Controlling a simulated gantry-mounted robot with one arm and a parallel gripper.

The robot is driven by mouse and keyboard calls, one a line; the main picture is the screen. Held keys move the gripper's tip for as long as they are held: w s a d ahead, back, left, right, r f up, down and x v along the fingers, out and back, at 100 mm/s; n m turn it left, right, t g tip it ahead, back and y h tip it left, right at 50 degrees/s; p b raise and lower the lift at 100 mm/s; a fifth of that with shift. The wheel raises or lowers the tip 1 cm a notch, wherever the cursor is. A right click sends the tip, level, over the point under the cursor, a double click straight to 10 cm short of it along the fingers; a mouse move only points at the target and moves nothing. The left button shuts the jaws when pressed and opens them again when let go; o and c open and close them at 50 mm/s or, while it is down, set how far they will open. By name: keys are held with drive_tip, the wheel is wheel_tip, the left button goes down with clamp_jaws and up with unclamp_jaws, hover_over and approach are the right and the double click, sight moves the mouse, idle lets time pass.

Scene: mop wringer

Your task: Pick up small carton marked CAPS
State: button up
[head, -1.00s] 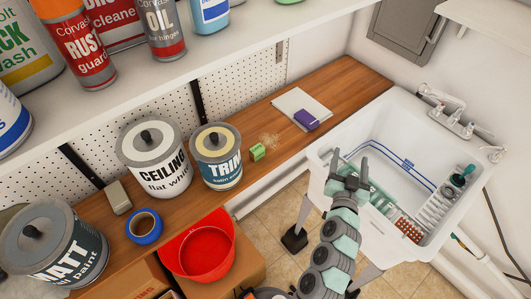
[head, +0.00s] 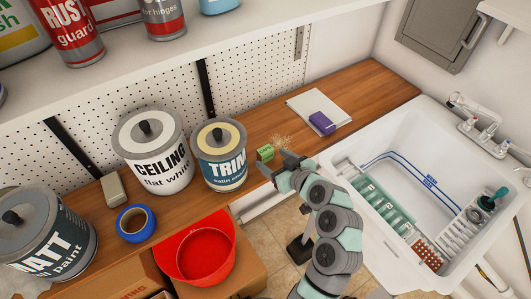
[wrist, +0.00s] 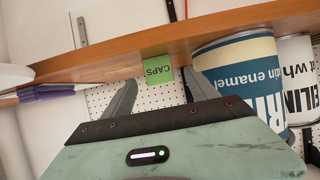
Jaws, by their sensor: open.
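The small green carton marked CAPS (head: 265,153) stands near the front edge of the wooden shelf, just right of the TRIM paint tin (head: 219,157). In the wrist view its lettering reads upside down, and the carton (wrist: 157,68) shows between and beyond my two finger tips. My gripper (head: 276,163) is open and empty, in front of the carton and close to it. In the wrist view my gripper (wrist: 161,80) has its fingers spread to either side of the carton, with no visible contact.
The CEILING tin (head: 150,152), blue tape roll (head: 137,224) and red bucket (head: 205,252) are to the left. The white sink (head: 425,150) is at right. A shelf with cans overhangs.

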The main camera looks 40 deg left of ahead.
sight(268, 155)
drive_tip(key=shift+p+x, duration=0.55)
drive_tip(key=shift+x, duration=2.2)
drive_tip(key=shift+r, duration=0.15)
drive_tip(key=shift+c, duration=0.3)
drive_tip(key=c, duration=1.4)
drive_tip(key=shift+r, duration=0.1)
